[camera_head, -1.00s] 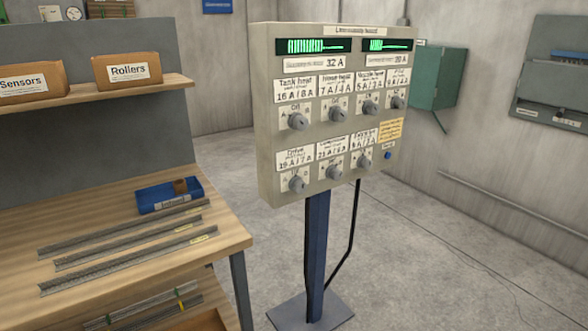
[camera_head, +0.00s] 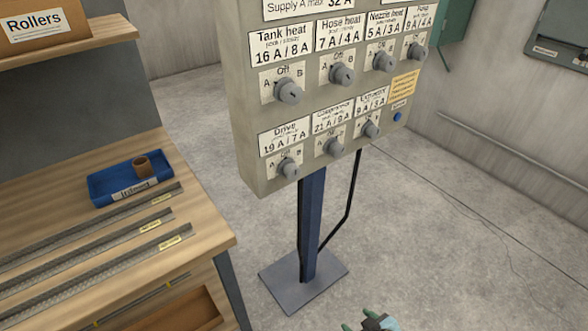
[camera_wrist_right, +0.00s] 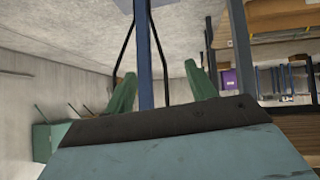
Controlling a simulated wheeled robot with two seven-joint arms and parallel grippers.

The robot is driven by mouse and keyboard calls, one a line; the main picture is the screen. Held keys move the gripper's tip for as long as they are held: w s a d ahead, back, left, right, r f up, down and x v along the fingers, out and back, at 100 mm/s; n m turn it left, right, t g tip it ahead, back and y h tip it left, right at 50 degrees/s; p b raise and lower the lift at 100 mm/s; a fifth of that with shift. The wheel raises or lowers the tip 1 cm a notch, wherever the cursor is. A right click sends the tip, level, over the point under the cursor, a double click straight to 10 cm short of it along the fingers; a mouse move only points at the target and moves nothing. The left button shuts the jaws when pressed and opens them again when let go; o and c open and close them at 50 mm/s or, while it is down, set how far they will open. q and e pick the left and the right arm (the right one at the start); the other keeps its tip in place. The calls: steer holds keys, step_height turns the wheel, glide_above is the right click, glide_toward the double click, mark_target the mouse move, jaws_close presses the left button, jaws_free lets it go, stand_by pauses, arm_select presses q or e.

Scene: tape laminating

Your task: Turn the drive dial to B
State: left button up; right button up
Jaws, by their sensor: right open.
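The drive dial (camera_head: 290,168) is a grey round knob at the lower left of the beige control panel (camera_head: 246,112). Its label (camera_head: 285,137) reads Drive, 19 A / 7 A, with A, Off and B marks around the knob. The direction its pointer faces is too small to tell. My right gripper (camera_head: 362,324) just enters the bottom edge of the head view, low and well apart from the panel. In the right wrist view its green fingers (camera_wrist_right: 160,88) are spread and empty, with the blue post (camera_wrist_right: 144,60) seen between them. My left gripper is not in view.
Other dials, including Tank heat (camera_head: 289,92) and Compressor (camera_head: 333,146), surround the drive dial. The panel stands on a post with a floor plate (camera_head: 303,275). A wooden workbench (camera_head: 150,235) with a blue tray (camera_head: 108,187) and metal strips stands left. Open floor lies right.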

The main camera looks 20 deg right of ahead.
steer(key=w+a+r+t+y+p, duration=0.15)
steer(key=w+r, duration=0.25)
steer(key=r, duration=0.4)
steer(key=w+a+r+t, duration=0.15)
steer(key=w+r, duration=0.25)
steer(key=r, duration=0.4)
steer(key=n+t+y+p, duration=0.1)
steer(key=n+t+y, duration=0.15)
steer(key=t, duration=0.25)
glide_toward(295, 174)
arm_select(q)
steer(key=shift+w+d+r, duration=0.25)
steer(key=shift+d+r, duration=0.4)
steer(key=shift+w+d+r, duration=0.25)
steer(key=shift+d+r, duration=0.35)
arm_select(e)
steer(key=x, duration=0.9)
steer(key=shift+w+f, duration=0.15)
steer(key=shift+w, duration=0.05)
steer(key=shift+c, duration=0.2)
steer(key=c, duration=1)
